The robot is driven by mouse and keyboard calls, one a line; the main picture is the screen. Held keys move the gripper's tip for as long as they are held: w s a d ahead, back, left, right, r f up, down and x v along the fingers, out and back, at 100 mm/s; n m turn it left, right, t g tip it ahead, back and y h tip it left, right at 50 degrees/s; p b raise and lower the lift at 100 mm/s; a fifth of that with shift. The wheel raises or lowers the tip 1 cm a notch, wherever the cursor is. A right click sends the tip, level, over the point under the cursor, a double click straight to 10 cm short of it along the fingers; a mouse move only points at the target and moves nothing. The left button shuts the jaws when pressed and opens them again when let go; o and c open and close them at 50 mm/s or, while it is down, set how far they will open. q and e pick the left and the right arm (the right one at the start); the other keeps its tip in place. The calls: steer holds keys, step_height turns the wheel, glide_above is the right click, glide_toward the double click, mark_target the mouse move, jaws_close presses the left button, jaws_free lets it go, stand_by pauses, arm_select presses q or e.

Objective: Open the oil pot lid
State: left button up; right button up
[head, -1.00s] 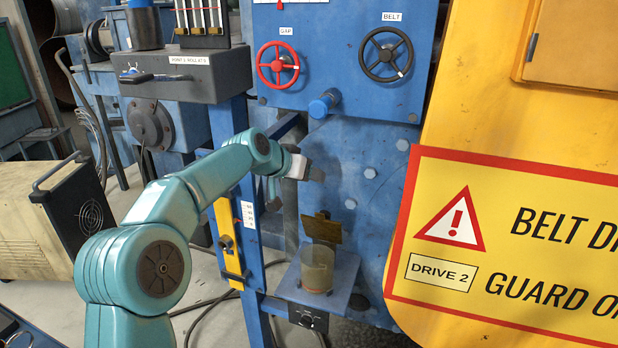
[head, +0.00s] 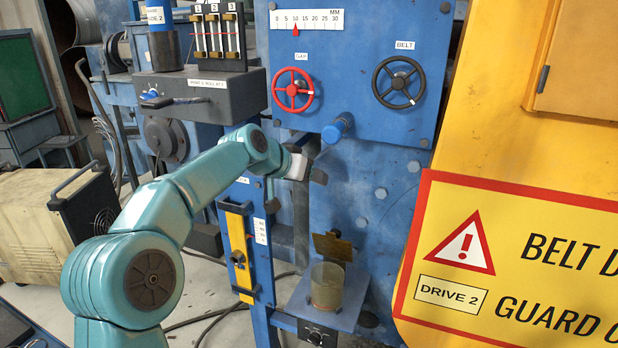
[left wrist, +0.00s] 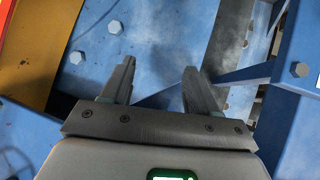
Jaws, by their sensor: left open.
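The oil pot (head: 327,287) looks like an open-topped, beige, see-through cup on a small blue shelf. A brown flat plate (head: 333,247), which looks like its lid, stands tilted up behind the cup's rim. My left gripper (head: 315,168) is above the pot, near the blue panel, and apart from both cup and plate. In the left wrist view its two fingers (left wrist: 159,75) are spread with nothing between them. The pot does not clearly show in the left wrist view. My right gripper is not in view.
A blue knob (head: 338,128) sticks out just above my left gripper. A red handwheel (head: 292,90) and a black handwheel (head: 398,82) are higher on the panel. A yellow belt guard (head: 520,230) fills the right side. A blue post (head: 262,240) stands left of the shelf.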

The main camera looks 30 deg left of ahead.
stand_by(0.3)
arm_select(q)
steer(key=b+v, duration=0.3)
steer(key=v, duration=1.3)
steer(key=shift+r, duration=0.2)
steer(key=shift+d, duration=0.1)
